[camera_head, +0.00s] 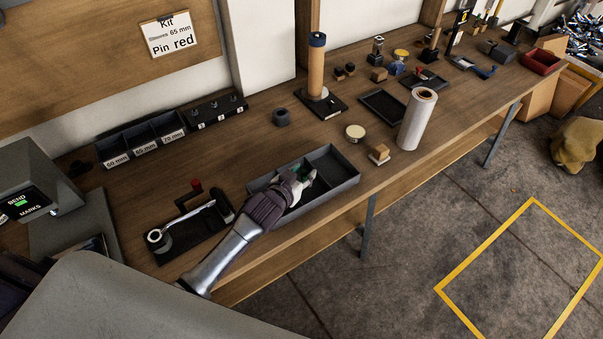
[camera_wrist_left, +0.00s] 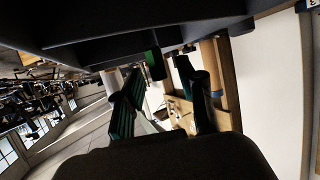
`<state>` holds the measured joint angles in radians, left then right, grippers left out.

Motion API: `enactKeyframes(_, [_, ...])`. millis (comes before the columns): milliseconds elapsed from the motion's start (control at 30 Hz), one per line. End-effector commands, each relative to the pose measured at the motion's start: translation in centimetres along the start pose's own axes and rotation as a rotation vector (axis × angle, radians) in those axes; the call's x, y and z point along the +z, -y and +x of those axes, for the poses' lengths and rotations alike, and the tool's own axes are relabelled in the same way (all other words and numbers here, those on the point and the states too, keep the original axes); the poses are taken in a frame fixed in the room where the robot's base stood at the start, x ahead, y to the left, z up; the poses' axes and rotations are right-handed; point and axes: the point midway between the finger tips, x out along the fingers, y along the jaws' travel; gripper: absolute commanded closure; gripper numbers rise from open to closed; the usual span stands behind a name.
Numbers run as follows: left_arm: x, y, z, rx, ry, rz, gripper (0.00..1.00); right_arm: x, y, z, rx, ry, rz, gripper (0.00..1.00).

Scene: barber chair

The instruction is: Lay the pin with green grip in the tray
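The grey divided tray (camera_head: 345,184) sits near the front edge of the bench. My left gripper (camera_head: 301,180) reaches over it from the lower left, tips low at its middle. A green piece, apparently the pin's green grip (camera_wrist_left: 154,64), shows in the left wrist view between the two fingers (camera_wrist_left: 160,85). The fingers stand apart, with visible gaps beside the green grip. The pin's shaft is hidden, and I cannot tell whether it rests on the tray floor. My right gripper is not in view.
A black fixture with a ring-ended tool (camera_head: 180,228) stands left of the tray. A labelled bin rack (camera_head: 140,140) and a numbered black block (camera_head: 215,112) stand behind. A white roll (camera_head: 417,120) and small wooden block (camera_head: 379,153) stand right.

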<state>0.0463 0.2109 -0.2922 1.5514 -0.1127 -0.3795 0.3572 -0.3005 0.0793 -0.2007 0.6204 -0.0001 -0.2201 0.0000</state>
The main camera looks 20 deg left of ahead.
Motion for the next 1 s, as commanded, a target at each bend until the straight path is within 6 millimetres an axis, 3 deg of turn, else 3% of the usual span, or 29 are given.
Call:
enactKeyframes(167, [-0.2,0.0,-1.0,0.0,0.0,0.0,0.6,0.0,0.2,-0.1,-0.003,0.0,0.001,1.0])
enactKeyframes(500, [0.0,0.0,-7.9,0.0,0.001,0.001,0.6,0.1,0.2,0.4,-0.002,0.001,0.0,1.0])
enactKeyframes(700, [-0.1,0.0,-11.0,-0.001,0.001,0.001,0.6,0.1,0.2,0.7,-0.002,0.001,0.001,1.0])
enactKeyframes(1000, [-0.3,0.0,-12.2,-0.001,-0.001,0.0,0.6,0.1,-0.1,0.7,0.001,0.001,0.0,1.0])
